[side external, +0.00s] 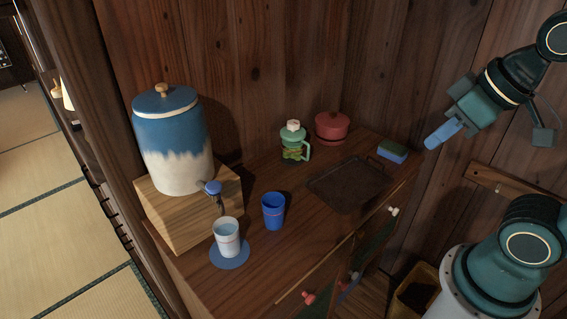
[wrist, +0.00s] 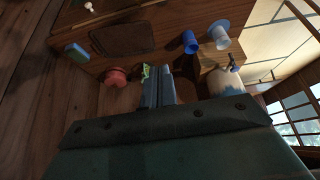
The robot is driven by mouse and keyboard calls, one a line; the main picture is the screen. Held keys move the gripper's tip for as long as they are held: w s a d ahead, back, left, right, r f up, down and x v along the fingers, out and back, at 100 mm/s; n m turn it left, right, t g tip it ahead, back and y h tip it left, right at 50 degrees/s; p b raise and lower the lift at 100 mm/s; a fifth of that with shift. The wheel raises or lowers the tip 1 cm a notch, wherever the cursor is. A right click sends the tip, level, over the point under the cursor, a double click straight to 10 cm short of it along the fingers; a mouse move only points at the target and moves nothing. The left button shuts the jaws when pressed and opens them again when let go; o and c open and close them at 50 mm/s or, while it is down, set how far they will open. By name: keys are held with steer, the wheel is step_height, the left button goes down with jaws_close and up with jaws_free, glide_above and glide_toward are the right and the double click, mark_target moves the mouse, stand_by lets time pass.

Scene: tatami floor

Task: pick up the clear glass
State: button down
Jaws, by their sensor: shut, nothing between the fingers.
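The clear glass (side external: 227,239) stands upright on a round blue coaster (side external: 229,258), on the cabinet top below the dispenser's tap. The glass also shows in the wrist view (wrist: 219,36), at the upper right. My gripper (side external: 434,138) is shut and empty, high up on the right in the side view, well away from the glass. Its closed fingers show at the middle of the wrist view (wrist: 158,74).
A blue cup (side external: 273,211) stands just right of the glass. A blue-and-white dispenser (side external: 172,140) sits on a wooden block (side external: 180,222) behind it. A green jar (side external: 294,146), red pot (side external: 332,127), sponge (side external: 392,152) and dark tray (side external: 350,185) lie further right.

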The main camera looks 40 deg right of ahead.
steer(key=c, duration=0.6)
jaws_free()
steer(key=shift+o, duration=0.2)
steer(key=w+a+f+m+g+y, duration=0.1)
steer(key=w+a+m, duration=0.35)
steer(key=w, duration=0.35)
steer(key=w+a+f+m+g+y, duration=0.1)
steer(key=w+a+m, duration=0.2)
steer(key=w+m, duration=0.4)
steer(key=w+a+f+m+g+y, duration=0.2)
steer(key=w+a+f+m, duration=0.8)
steer(key=w+f+m, duration=0.1)
steer(key=shift+w+f, duration=0.75)
steer(key=shift+f, duration=0.1)
